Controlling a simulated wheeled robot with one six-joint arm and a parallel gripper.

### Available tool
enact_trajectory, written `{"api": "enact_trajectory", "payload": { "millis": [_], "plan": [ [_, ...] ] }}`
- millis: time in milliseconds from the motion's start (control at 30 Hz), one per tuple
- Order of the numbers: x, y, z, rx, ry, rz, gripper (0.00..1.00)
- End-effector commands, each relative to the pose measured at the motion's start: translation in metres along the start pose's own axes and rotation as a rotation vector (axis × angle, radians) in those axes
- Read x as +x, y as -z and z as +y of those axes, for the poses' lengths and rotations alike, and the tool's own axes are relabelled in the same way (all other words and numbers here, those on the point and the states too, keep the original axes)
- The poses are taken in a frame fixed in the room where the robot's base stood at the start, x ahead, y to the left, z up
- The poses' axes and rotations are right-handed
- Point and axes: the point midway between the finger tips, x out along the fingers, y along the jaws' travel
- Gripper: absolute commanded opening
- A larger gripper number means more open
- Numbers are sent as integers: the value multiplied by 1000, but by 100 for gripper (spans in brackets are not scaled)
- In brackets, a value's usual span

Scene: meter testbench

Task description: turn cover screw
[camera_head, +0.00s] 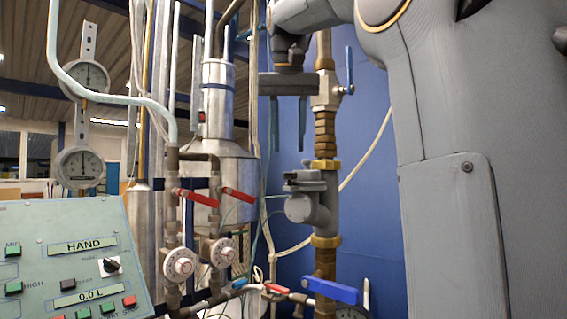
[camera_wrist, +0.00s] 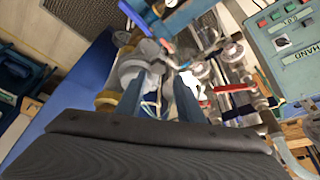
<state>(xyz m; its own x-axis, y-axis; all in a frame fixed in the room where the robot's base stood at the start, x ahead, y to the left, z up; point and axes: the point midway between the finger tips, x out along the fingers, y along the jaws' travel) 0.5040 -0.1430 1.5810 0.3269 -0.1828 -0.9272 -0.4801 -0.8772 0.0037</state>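The grey meter (camera_head: 312,207) sits on the vertical brass pipe in the head view, with a flat grey cover (camera_head: 303,178) on its top. I cannot make out the cover screw itself. My gripper (camera_head: 288,148) hangs above the meter and slightly left, its two fingers pointing down. The fingers are apart with nothing visible between them, and a gap separates their tips from the cover. In the wrist view my gripper (camera_wrist: 158,85) shows both fingers spread, with grey meter parts (camera_wrist: 137,63) beyond them, partly hidden by the left finger.
A blue-handled valve (camera_head: 349,70) is on the pipe close right of my gripper, and another blue handle (camera_head: 331,291) lies below the meter. Red-handled valves (camera_head: 238,194) and a steel cylinder (camera_head: 215,100) stand left. A green control panel (camera_head: 70,262) is at lower left.

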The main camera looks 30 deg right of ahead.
Motion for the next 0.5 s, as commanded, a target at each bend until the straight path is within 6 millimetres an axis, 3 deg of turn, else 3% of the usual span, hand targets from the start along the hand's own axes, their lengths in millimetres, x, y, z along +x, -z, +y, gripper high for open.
{"api": "enact_trajectory", "payload": {
  "millis": [67,167,500],
  "plan": [
    [-11,0,4,12,-2,6,34],
    [-8,0,8,19,-5,6,34],
    [43,1,10,24,-7,5,34]
  ]
}}
